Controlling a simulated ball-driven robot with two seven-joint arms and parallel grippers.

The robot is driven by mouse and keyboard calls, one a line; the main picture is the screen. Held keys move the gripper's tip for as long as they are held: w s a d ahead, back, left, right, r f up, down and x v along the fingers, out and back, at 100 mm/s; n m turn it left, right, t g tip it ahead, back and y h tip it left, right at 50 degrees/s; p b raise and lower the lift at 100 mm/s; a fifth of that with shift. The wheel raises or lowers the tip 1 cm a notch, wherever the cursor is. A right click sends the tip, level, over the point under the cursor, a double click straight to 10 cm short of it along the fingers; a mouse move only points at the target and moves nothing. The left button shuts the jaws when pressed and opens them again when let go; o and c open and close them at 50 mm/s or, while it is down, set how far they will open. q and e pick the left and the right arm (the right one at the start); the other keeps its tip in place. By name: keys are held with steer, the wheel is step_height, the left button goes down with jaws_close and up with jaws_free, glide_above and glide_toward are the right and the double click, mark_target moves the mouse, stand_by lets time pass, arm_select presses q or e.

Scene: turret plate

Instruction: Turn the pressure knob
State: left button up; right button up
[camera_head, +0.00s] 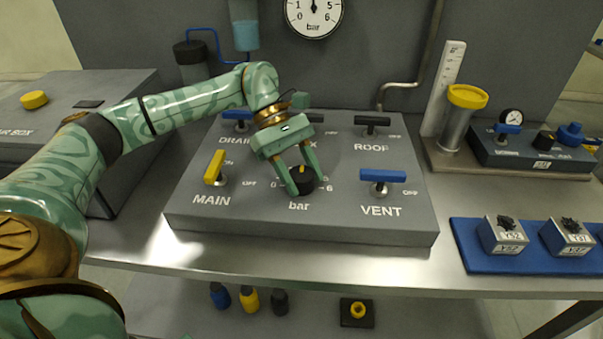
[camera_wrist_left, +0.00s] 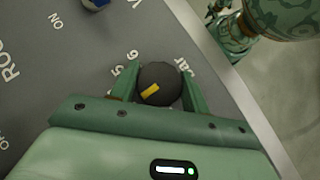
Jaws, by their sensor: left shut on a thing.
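The black pressure knob (camera_head: 303,180) with a yellow pointer mark sits on the grey panel (camera_head: 250,215), above the "bar" label and between the scale numbers 0 and 6. My left gripper (camera_head: 303,185) reaches down from above, its two green fingers on either side of the knob and shut on it. In the left wrist view the knob (camera_wrist_left: 158,84) sits between the fingers, its yellow mark on the lower left part of its top. The round bar gauge (camera_head: 314,12) on the back wall is cut off at the top; its needle points about straight up.
Around the knob are the yellow MAIN handle (camera_head: 214,168), blue VENT handle (camera_head: 381,176), blue DRAIN handle (camera_head: 238,115) and black ROOF handle (camera_head: 372,121).

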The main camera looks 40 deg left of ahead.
arm_select(q)
steer(key=o, duration=1)
steer(key=shift+p+v, duration=1.15)
steer(key=shift+v, duration=7.05)
